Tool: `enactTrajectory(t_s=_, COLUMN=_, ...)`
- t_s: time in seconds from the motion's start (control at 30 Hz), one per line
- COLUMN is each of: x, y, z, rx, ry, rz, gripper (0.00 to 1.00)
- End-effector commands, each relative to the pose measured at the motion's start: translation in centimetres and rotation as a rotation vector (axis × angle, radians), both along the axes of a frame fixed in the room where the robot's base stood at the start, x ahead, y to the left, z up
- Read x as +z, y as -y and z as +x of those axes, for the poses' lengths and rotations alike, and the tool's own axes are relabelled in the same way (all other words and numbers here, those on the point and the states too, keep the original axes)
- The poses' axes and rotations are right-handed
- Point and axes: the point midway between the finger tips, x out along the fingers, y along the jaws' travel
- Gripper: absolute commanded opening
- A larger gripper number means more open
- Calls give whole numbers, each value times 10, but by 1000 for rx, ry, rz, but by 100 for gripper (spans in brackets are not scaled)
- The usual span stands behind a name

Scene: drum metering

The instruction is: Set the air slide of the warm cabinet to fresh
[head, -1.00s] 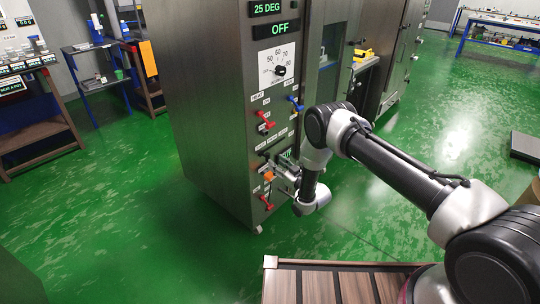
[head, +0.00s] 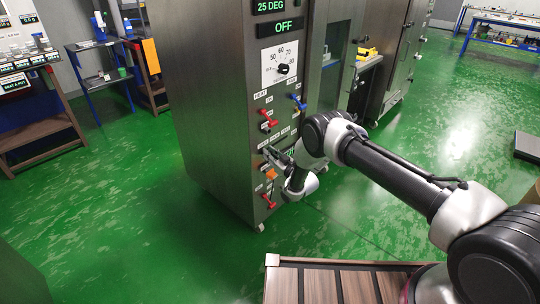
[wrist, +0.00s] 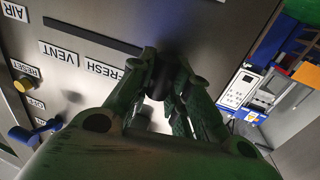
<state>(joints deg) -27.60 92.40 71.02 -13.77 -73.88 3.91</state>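The warm cabinet (head: 210,110) stands in the middle of the head view, its control panel on the front. In the wrist view the air slide's dark slot (wrist: 95,36) runs beside upside-down labels, VENT (wrist: 58,52) and FRESH (wrist: 103,68). My gripper (wrist: 161,75) is at the slot's FRESH end. In the head view my gripper (head: 270,154) is at the lower panel, and my arm partly covers this area.
Red handles (head: 268,118) and a blue handle (head: 299,102) stick out of the panel near my gripper, with a dial (head: 282,69) above. A blue knob (wrist: 35,130) and a yellow knob (wrist: 22,86) show in the wrist view. Green floor (head: 130,210) lies open to the left.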

Motion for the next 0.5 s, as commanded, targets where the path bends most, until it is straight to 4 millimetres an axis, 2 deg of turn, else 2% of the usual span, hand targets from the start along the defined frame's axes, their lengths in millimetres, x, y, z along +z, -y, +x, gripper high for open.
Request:
enactTrajectory(t_s=0.27, x=0, y=2, z=2, rx=-1, ry=0, rz=0, gripper=0)
enactTrajectory(t_s=0.37, x=0, y=11, z=13, rx=-4, ry=1, rz=0, gripper=0)
enactTrajectory(t_s=0.5, x=0, y=31, z=38, rx=-4, ry=2, rz=1, gripper=0)
